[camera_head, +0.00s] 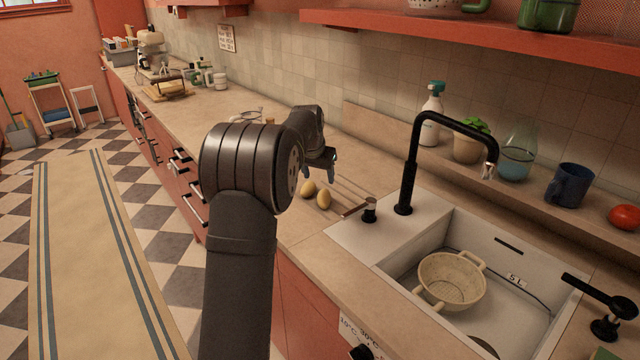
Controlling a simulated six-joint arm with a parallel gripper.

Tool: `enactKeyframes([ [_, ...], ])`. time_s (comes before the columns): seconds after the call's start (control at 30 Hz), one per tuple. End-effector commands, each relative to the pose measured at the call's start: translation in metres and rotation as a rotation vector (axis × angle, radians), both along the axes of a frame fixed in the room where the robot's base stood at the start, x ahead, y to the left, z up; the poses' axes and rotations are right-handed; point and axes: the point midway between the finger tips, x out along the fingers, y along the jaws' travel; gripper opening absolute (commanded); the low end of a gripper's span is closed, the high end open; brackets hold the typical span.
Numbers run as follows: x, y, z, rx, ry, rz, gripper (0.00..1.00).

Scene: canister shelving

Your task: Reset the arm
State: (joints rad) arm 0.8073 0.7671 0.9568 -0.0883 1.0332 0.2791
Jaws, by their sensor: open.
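My arm rises from the bottom of the head view and bends over the counter (300,232). My gripper (322,178) is at its far end, over the counter left of the sink. Its fingers point down, and it is open, with nothing seen between them. Two yellowish, egg-shaped items, one on the left (308,188) and one on the right (323,198), lie on the counter just below the gripper in the picture. My arm hides part of the counter behind it.
A white sink (400,262) holds a beige colander (452,280). A black faucet (408,165) stands tall at its back left. A ledge behind carries a spray bottle (431,118), a potted plant (468,145), a blue mug (569,185) and a tomato (625,217). A red shelf (480,32) hangs above.

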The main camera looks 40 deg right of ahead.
Motion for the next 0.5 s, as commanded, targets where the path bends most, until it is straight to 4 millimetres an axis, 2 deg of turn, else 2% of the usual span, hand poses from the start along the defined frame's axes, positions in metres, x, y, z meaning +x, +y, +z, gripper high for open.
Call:
enactKeyframes([
  [0.17, -0.0017, 0.0025, 0.006, 0.002, 0.001, 0.0, 0.59],
  [0.5, -0.0011, 0.0014, 0.0036, 0.001, 0.0, 0.0, 0.59],
])
